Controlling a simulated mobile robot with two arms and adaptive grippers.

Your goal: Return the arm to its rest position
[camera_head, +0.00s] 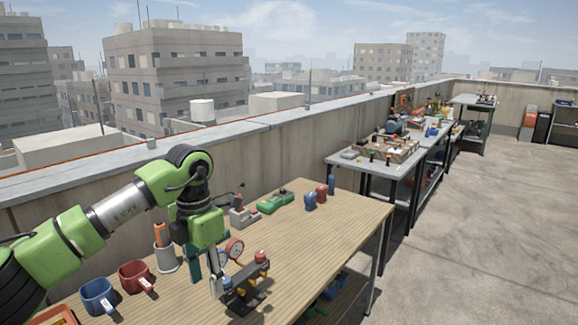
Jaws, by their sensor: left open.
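My left arm, green and grey with black joints, comes in from the left, bends at a raised elbow and hangs down over the near wooden table (330,215). Its left gripper (205,275) points down above or beside the table's front-middle part, open, with nothing seen between its fingers. Just right of it is a dark metal fixture (245,290) with a red-topped knob. Whether the fingers touch the fixture I cannot tell. My right gripper is out of view.
A blue mug (98,297), a red mug (135,276) and a grey cup (166,259) stand left of the gripper. Green items (275,202) and small red and blue containers (310,201) stand farther back. A concrete parapet (290,150) runs behind; open floor (470,220) lies right.

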